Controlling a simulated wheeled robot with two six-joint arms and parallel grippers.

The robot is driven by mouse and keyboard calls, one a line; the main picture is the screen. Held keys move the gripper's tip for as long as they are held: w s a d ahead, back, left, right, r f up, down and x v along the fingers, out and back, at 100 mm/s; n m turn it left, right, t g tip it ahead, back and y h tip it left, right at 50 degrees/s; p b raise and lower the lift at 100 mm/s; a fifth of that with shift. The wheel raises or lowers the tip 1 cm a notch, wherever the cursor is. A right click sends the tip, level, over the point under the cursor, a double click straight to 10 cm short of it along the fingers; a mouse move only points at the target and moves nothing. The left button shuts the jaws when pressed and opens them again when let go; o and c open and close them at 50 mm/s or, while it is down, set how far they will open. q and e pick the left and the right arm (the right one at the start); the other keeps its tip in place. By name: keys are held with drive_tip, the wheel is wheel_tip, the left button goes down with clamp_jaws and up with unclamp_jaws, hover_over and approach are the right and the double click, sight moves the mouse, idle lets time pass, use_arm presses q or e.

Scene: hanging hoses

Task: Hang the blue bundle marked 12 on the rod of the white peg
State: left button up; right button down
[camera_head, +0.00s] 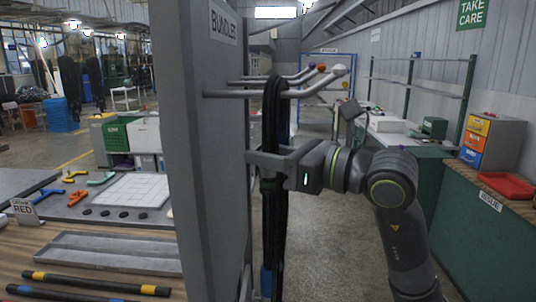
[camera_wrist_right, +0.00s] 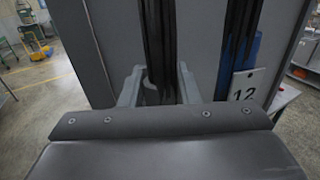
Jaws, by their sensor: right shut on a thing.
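The bundle (camera_head: 272,220) is a long set of black hoses with a blue band low down. My right gripper (camera_head: 268,160) is shut on it below its top, and it hangs upright. In the right wrist view the black hoses (camera_wrist_right: 158,45) pass between the fingers. A white tag marked 12 (camera_wrist_right: 246,88) and a blue strip show right of them. My left gripper is out of view.
Two more pegs, orange (camera_head: 321,67) and purple (camera_head: 311,67), are behind the white one. A bench (camera_head: 100,235) with trays is left; a green counter (camera_head: 480,225) is right.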

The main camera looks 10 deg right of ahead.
drive_tip(key=c, duration=1)
unclamp_jaws()
drive_tip(key=shift+f, duration=0.1)
drive_tip(key=b+v, duration=1.2)
drive_tip(key=v, duration=0.5)
drive_tip(key=shift+s, duration=0.2)
drive_tip(key=shift+d, duration=0.1)
